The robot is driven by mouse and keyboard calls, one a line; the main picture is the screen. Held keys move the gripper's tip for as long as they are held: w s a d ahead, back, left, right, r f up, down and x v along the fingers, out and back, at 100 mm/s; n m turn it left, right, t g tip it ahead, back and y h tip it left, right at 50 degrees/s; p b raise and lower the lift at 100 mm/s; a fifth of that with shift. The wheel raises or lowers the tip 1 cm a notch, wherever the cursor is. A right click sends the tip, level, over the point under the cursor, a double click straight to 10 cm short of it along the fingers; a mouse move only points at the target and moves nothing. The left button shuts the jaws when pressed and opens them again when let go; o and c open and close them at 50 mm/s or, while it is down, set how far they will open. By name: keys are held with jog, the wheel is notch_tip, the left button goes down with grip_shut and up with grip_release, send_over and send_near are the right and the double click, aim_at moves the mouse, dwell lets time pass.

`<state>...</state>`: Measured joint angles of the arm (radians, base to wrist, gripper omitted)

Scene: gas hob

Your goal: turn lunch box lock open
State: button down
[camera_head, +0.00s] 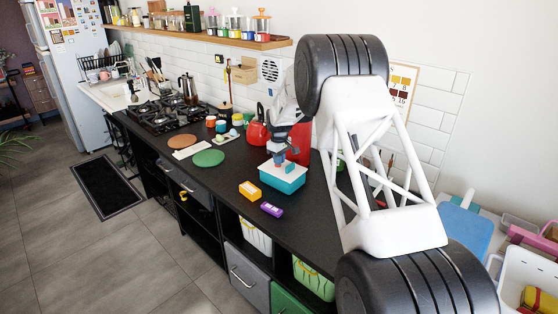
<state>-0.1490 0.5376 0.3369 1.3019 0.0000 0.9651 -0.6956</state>
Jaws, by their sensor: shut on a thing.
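The lunch box (283,183) is teal with a pale lid and sits on the dark counter, right of the middle of the picture. My gripper (279,161) points down onto the top of its lid, and its fingers are shut on a part of the box there. The lock is too small and too covered by the fingers to make out, so I cannot tell which way it is turned. The lid looks closed.
An orange box (250,190) and a purple item (271,209) lie in front of the lunch box near the counter edge. A red kettle (257,134) stands behind it. A green round mat (208,158) lies to the left, with bare counter between.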

dwell(0.4)
jog(key=c, duration=1.2)
grip_release()
jog(key=shift+r, duration=0.1)
jog(key=shift+r, duration=3.8)
